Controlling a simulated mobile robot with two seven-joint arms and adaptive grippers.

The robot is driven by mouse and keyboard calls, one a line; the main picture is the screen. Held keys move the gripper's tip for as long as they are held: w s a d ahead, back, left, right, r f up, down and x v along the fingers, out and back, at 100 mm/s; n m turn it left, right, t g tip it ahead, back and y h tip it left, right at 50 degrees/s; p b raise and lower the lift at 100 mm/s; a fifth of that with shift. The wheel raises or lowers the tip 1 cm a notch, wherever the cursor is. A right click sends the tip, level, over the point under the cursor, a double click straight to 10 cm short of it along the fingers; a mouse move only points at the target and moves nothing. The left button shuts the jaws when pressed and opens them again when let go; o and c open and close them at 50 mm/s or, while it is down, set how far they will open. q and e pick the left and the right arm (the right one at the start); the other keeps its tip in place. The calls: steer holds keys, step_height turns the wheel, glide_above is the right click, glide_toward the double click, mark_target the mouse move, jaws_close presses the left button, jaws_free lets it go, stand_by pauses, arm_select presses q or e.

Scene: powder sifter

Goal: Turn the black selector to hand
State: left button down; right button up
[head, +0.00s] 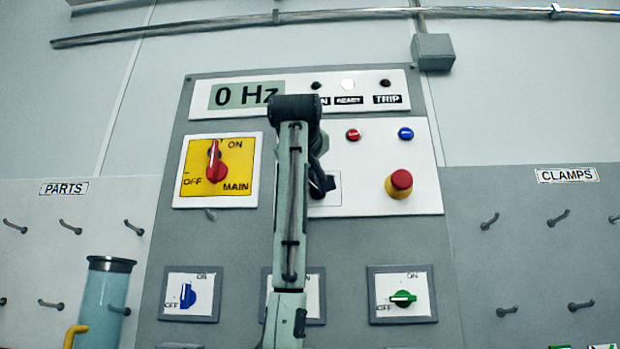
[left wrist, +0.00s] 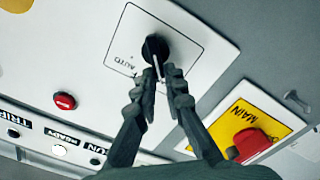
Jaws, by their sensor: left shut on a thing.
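The black selector (left wrist: 155,48) sits on a white plate of the control panel, with the word AUTO beside it. In the left wrist view my left gripper (left wrist: 163,78) has its two fingers around the selector's handle, shut on it. A pale line shows on the handle between the fingertips. The other label on the plate is hidden by the fingers. In the head view my left gripper (head: 322,184) and its arm cover the selector and most of its plate (head: 331,200). My right gripper is in neither view.
A yellow plate (head: 249,146) with a red main switch (head: 216,168) is left of my arm. A red mushroom button (head: 400,184) is to the right, below small red (head: 353,135) and blue (head: 405,133) buttons. Blue (head: 187,296) and green (head: 403,299) switches sit lower.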

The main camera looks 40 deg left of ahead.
arm_select(q)
steer(key=shift+f+n, duration=0.1)
steer(key=shift+n, duration=0.2)
stand_by(0.4)
steer(key=c, duration=1.6)
jaws_free()
steer(key=shift+s, duration=0.15)
steer(key=v, duration=1.2)
steer(key=shift+f, duration=0.1)
